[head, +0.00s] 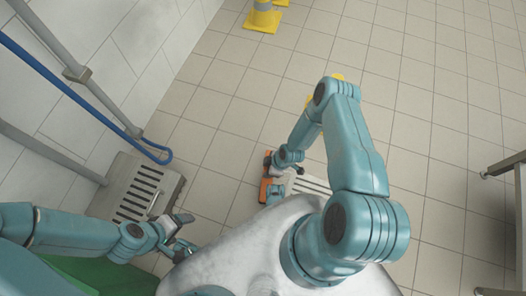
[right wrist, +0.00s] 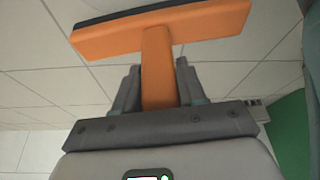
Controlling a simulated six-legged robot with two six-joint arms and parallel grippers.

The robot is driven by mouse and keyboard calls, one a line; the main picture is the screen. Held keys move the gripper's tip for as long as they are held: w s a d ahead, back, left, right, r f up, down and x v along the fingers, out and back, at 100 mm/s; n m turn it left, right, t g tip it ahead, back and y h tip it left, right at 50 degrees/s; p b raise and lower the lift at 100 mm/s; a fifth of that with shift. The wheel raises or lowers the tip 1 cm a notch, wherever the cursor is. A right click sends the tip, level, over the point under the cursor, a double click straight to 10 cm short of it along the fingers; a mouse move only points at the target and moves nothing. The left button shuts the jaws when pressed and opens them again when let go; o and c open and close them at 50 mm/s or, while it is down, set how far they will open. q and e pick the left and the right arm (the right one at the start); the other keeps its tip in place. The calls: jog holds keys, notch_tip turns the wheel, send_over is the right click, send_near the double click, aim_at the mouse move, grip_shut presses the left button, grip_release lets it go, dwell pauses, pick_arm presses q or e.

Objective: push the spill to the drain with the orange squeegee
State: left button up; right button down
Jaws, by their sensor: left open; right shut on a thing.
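The orange squeegee (head: 265,190) is partly hidden behind my right arm in the head view. In the right wrist view its orange head (right wrist: 165,27) and handle (right wrist: 158,70) fill the upper middle. My right gripper (right wrist: 155,95) is shut on the handle, which stands between its two fingers. My left gripper (head: 182,230) is open and empty at the lower left. A grey metal slotted grate (head: 170,185) lies by the left wall, above my left gripper. A pale slotted panel (head: 312,184) shows beside the squeegee; I cannot tell what it is. I cannot make out the spill.
A blue hose (head: 75,78) and grey pipes (head: 55,45) run along the tiled left wall. Yellow cones (head: 263,20) stand at the far top. A metal frame (head: 505,165) stands at the right edge.

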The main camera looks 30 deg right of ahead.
jog(key=s+d, duration=0.1)
jog(key=s, duration=0.1)
jog(key=s+d, duration=0.1)
jog(key=d, duration=0.1)
jog(key=shift+s+f, duration=0.1)
jog(key=shift+s, duration=0.3)
jog(key=shift+a+f, duration=0.1)
dwell(1.1)
dwell(0.6)
notch_tip(320, 180, up, 7)
jog(key=p, duration=0.6)
jog(key=shift+w, duration=0.1)
